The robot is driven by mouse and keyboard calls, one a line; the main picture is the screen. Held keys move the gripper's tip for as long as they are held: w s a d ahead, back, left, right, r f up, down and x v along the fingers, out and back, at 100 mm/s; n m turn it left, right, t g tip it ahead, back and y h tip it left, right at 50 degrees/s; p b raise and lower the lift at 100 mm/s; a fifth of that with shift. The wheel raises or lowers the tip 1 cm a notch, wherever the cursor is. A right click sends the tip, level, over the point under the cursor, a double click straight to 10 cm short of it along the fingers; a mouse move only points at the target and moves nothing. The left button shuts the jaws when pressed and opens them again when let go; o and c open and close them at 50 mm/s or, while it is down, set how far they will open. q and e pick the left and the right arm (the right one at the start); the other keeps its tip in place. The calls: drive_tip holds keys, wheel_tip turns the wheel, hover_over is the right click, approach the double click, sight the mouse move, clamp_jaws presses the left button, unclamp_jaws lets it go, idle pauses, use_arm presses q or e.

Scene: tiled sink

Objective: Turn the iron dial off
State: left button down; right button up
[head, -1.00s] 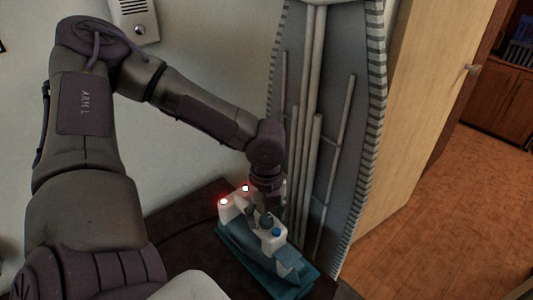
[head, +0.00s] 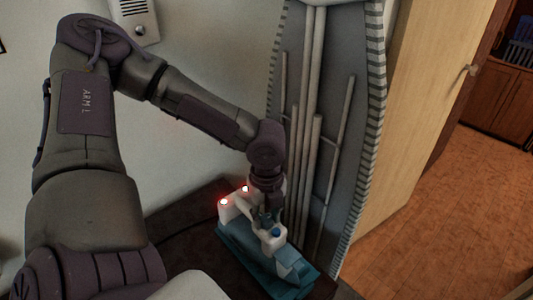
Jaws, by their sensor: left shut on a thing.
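The iron (head: 290,268), teal and white, lies on a dark surface at the bottom middle of the head view. My left gripper (head: 265,216) points down from above and is shut on the dial. A second blue spot (head: 276,233) is visible just beside the fingers. My right gripper is not in view.
A grey ironing board (head: 340,130) with striped edges stands upright right behind the iron. A dark table top (head: 190,225) carries the iron. A white wall panel (head: 135,18) is at the top left. Open wooden floor (head: 440,220) is at the right.

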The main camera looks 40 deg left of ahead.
sight(267, 218)
use_arm(q)
drive_tip(key=n, duration=0.6)
drive_tip(key=shift+w, duration=0.1)
drive_tip(key=n, duration=0.4)
drive_tip(key=shift+n, duration=0.4)
idle(0.3)
drive_tip(key=c, duration=0.7)
unclamp_jaws()
drive_tip(key=shift+c, duration=0.2)
wheel_tip(267, 218, up, 12)
